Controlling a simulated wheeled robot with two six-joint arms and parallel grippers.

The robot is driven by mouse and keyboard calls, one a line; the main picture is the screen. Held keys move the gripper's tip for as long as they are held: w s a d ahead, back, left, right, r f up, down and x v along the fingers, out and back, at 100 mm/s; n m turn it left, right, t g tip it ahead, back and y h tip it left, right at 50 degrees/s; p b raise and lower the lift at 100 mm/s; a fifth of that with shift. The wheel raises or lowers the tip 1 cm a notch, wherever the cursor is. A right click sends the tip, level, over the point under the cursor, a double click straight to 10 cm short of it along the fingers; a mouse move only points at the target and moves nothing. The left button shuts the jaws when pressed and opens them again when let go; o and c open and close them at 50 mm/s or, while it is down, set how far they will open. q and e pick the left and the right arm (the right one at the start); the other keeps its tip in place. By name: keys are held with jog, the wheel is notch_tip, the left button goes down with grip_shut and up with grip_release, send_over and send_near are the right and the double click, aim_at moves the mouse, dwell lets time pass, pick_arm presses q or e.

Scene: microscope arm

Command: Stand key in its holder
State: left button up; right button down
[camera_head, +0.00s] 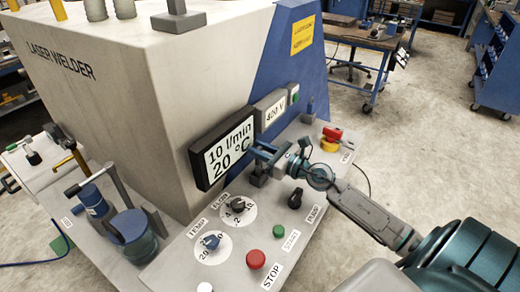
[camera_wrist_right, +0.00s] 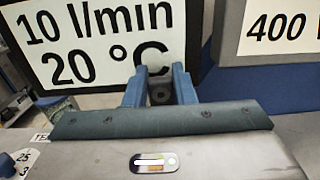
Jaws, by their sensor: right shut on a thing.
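My right gripper (camera_head: 264,151) reaches in from the right over the control panel, just in front of the grey display. In the right wrist view its blue fingers (camera_wrist_right: 160,88) are shut on a small dark thing, which I take to be the key (camera_wrist_right: 160,92); its shape is mostly hidden by the fingers. Below the gripper a small dark grey block (camera_head: 259,178) stands on the panel; it may be the holder, but I cannot tell for sure. Whether the key touches the block is hidden. My left gripper is not in view.
The control panel (camera_head: 222,272) carries a black knob (camera_head: 295,198), a red button (camera_head: 256,259), a green button (camera_head: 278,231) and two dials. A red and yellow switch (camera_head: 331,141) sits at its far end. The display (camera_head: 222,152) is close behind the gripper. Blue cylinders stand at left.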

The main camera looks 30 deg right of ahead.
aim_at(260, 164)
jog(key=shift+f+b, duration=1.4)
jog(key=shift+f, duration=0.15)
jog(key=c, duration=1.1)
grip_release()
